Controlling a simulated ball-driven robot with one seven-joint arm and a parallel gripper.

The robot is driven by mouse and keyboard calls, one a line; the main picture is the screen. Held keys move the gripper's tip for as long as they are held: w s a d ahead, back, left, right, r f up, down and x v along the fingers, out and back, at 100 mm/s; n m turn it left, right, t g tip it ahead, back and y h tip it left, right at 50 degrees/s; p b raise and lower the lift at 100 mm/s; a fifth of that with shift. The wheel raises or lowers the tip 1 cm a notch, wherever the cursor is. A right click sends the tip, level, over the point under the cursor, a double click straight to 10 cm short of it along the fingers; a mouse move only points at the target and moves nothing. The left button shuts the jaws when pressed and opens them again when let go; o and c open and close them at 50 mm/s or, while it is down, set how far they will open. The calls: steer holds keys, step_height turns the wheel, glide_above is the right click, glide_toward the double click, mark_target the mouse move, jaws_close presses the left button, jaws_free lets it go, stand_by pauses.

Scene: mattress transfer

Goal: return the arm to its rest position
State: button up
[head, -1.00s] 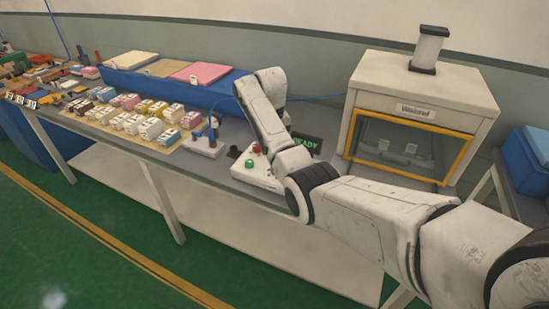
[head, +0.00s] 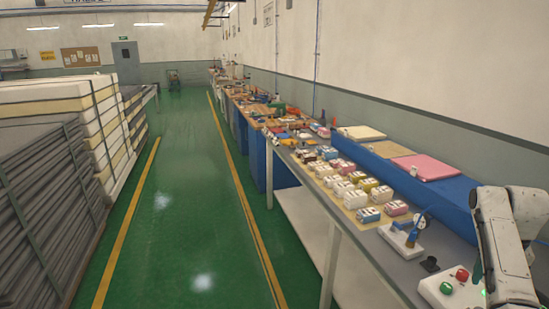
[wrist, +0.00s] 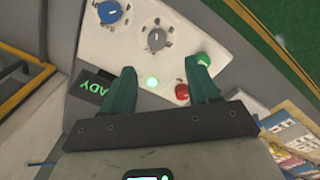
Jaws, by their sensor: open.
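My gripper (wrist: 161,80) shows in the wrist view with its two dark green fingers apart and nothing between them. A dark display (wrist: 95,86) with green letters is beside the left finger. In the head view my arm (head: 505,245) is bent at the right edge, next to the control box (head: 445,291).
A long bench carries several small blocks on a tan mat (head: 366,224), a blue stand (head: 400,186) with coloured pads, and a small tool holder (head: 400,240). Stacked mattresses (head: 62,95) stand at left. The green aisle (head: 185,200) between is clear.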

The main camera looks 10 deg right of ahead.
steer(key=s+a+f+n, duration=0.2)
steer(key=s+a+f, duration=0.1)
steer(key=a+f, duration=0.65)
steer(key=s+a+f+n, duration=0.2)
steer(key=s+a+f, duration=0.2)
steer(key=a+f, duration=0.55)
steer(key=s+a+r+n, duration=0.1)
steer(key=s+a+n, duration=0.1)
steer(key=s+a, duration=0.5)
steer(key=s+a+r+n+t, duration=0.1)
steer(key=s+a+n, duration=0.1)
steer(key=s+a, duration=0.6)
steer(key=s, duration=0.5)
steer(key=shift+a, duration=0.15)
